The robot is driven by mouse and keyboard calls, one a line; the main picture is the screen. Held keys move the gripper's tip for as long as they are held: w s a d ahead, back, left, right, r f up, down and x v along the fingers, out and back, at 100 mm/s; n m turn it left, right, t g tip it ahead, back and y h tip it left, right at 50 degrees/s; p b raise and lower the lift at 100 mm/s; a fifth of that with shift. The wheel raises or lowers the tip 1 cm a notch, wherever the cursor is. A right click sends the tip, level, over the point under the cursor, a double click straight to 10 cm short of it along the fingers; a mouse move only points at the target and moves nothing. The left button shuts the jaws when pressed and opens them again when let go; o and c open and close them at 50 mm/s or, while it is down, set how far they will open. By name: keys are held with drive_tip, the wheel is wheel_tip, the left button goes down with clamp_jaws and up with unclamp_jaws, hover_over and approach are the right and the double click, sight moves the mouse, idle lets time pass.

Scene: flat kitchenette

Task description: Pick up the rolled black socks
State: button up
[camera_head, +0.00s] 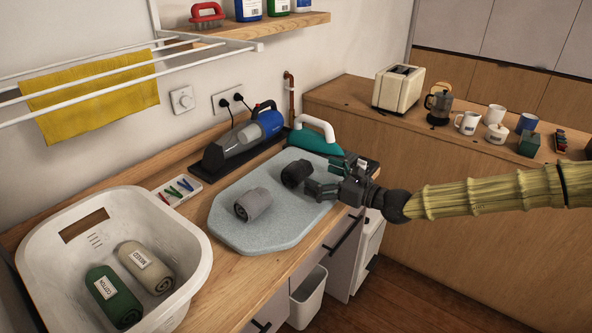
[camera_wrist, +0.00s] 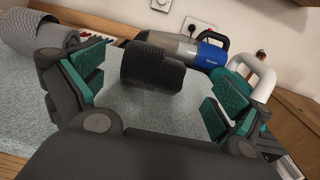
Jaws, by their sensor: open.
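The rolled black socks (camera_head: 296,174) lie on the grey speckled mat (camera_head: 240,237) near its back right part. My gripper (camera_head: 325,177) is open just to the right of them, low over the mat. In the wrist view the black socks (camera_wrist: 154,66) stand ahead of the open fingers (camera_wrist: 150,90), in the gap between the teal pads. I see no contact with the pads. A rolled grey pair of socks (camera_head: 253,204) lies on the mat to the left of the black one; it also shows in the wrist view (camera_wrist: 38,32).
A handheld vacuum (camera_head: 240,142) and a teal iron (camera_head: 316,137) stand behind the mat. A clothespin tray (camera_head: 178,190) is to the left. A white basket (camera_head: 190,235) holds green and beige rolls. The mat's front part is clear.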

sight(304, 169)
drive_tip(key=shift+w+a, duration=0.4)
drive_tip(key=shift+w, duration=0.1)
drive_tip(key=shift+w+a+r+p, duration=0.2)
drive_tip(key=shift+a+p, duration=0.15)
drive_tip(key=shift+a, duration=0.25)
drive_tip(key=shift+f+p+x, duration=0.2)
drive_tip(key=shift+p+x, duration=0.5)
drive_tip(key=shift+x, duration=1.5)
drive_tip(key=c, duration=1.1)
